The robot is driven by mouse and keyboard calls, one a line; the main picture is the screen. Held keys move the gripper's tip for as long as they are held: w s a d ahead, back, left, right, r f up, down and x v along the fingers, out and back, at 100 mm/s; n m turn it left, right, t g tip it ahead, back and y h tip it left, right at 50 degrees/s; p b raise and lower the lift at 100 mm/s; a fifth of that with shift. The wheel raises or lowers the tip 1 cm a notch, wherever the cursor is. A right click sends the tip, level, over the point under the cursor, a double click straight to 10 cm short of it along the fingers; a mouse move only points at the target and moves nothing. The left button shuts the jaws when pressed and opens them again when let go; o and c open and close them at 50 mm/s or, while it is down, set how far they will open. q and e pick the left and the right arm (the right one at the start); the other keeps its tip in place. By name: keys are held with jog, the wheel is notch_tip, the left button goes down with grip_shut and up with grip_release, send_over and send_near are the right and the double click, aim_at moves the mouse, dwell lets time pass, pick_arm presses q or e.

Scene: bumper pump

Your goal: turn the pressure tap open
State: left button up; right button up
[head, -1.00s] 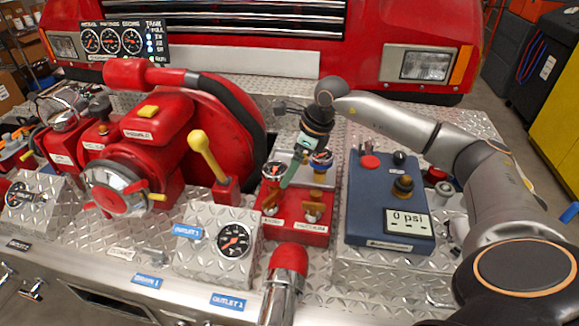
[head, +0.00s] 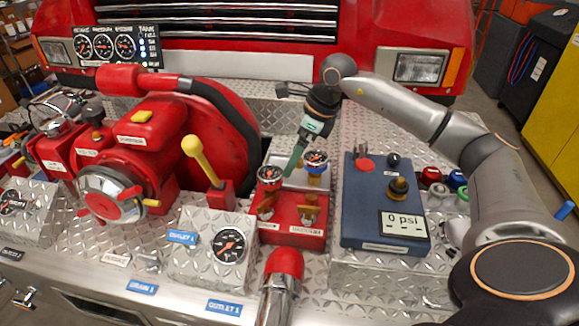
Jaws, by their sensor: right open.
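A red block (head: 284,238) on the deck carries two brass taps, a left one (head: 265,207) and a right one (head: 309,211). A small round gauge stands above each, the left gauge (head: 271,175) and the right gauge (head: 315,160). The small labels under the taps are too blurred to read surely, so I cannot tell which is the pressure tap. My right gripper (head: 291,168) reaches in from behind, its green fingers pointing down between the gauges. It is open and empty, above and behind the taps, apparently apart from them. My left gripper is not in view.
A blue box (head: 360,220) with knobs and a "0 psi" display (head: 403,224) stands right of the taps. A yellow-handled lever (head: 203,163) and a large red pump body are to the left. A red-capped pipe (head: 282,272) rises in front.

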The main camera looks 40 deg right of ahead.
jog(key=v, duration=0.8)
jog(key=shift+w+f, duration=0.1)
jog(key=shift+f, duration=0.1)
jog(key=shift+c, duration=1.3)
jog(key=w+f+m, duration=0.2)
jog(key=m, duration=0.1)
jog(key=w+a+f+m+g+b, duration=0.1)
jog(key=w+f+m, duration=0.1)
jog(key=m, duration=0.2)
jog(key=w+a+f+m, duration=0.1)
jog(key=f+m, duration=0.1)
jog(key=m, duration=0.1)
jog(key=shift+w+f+m+h+b, duration=0.2)
jog(key=shift+w+m+h+b, duration=0.1)
jog(key=shift+w+m+b, duration=0.1)
jog(key=c, duration=0.6)
jog(key=m+g+h+b, duration=0.1)
jog(key=m+g+h, duration=0.1)
jog(key=m, duration=0.9)
send_over(265, 200)
notch_tip(265, 200, down, 6)
notch_tip(265, 200, down, 12)
jog(key=shift+p, duration=0.5)
jog(key=shift+c, duration=0.2)
grip_shut()
